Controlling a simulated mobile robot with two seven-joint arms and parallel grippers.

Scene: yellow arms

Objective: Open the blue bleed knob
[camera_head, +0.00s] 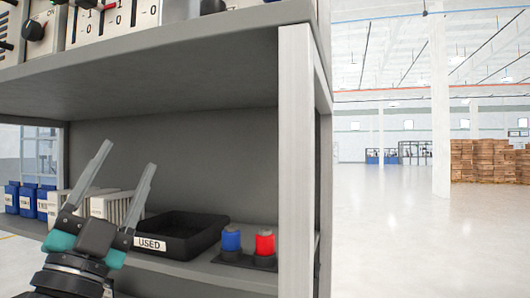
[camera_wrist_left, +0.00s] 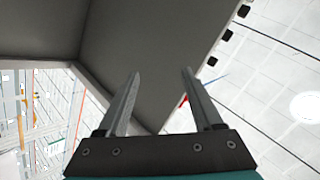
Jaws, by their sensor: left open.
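A blue knob (camera_head: 231,239) stands upright on a black base on the lower shelf, close to the right post. A red knob (camera_head: 265,243) stands beside it on its right. My left gripper (camera_head: 128,157) is open and empty, its fingers pointing up in front of the shelf. It is well to the left of the blue knob and higher in the picture, not touching it. In the left wrist view the open fingers (camera_wrist_left: 160,73) have nothing between them but the grey shelf structure behind. The knobs cannot be made out there. My right gripper is not in view.
A black tray labelled USED (camera_head: 178,236) sits left of the knobs. White boxes (camera_head: 112,205) and blue bins (camera_head: 28,200) stand farther left. The upper shelf (camera_head: 170,75) carries control panels and overhangs the lower one. A pale post (camera_head: 297,170) bounds the right side; open floor lies beyond.

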